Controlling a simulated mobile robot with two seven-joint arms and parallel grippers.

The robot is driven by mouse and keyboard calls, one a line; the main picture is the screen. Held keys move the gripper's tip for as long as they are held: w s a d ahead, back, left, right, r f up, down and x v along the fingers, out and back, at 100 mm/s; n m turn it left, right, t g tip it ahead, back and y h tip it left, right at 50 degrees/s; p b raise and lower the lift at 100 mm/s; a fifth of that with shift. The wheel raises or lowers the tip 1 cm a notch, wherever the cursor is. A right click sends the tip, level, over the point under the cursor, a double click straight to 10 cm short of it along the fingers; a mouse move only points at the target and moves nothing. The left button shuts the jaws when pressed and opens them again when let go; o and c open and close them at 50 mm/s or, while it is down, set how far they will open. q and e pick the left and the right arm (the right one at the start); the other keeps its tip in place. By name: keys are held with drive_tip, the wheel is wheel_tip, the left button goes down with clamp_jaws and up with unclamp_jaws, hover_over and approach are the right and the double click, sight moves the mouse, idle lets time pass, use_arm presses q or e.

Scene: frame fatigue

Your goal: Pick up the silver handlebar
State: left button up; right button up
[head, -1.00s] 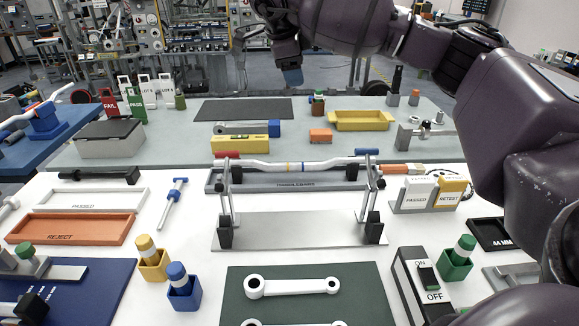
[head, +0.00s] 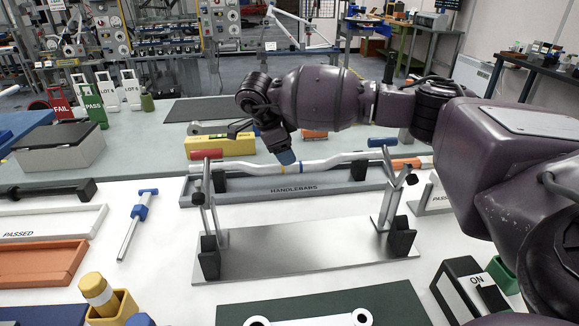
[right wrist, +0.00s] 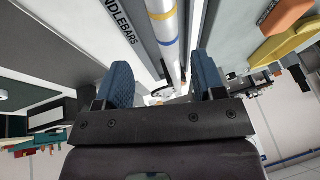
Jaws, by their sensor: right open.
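My right gripper (head: 286,158) is over the middle of the bar in the head view. In the right wrist view the gripper (right wrist: 158,82) is open, its blue padded fingers apart, and the bar (right wrist: 170,45) runs between them in the picture. I cannot tell how far the fingertips are from the bar. My left gripper is not in view.
A metal stand (head: 300,250) with two upright posts is in front of the tray. A yellow level (head: 220,146) lies behind the tray. An orange tray (head: 40,268) and a blue-handled tool (head: 138,218) are at the left. An ON switch box (head: 465,290) is at the front right.

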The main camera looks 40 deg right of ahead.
drive_tip(key=x, duration=0.2)
drive_tip(key=b+x, duration=0.1)
drive_tip(key=x, duration=0.4)
drive_tip(key=shift+w+d+f+b, duration=0.2)
drive_tip(key=shift+w+d+b, duration=0.05)
drive_tip(key=shift+w+b, duration=0.15)
drive_tip(key=shift+r, duration=0.1)
clamp_jaws()
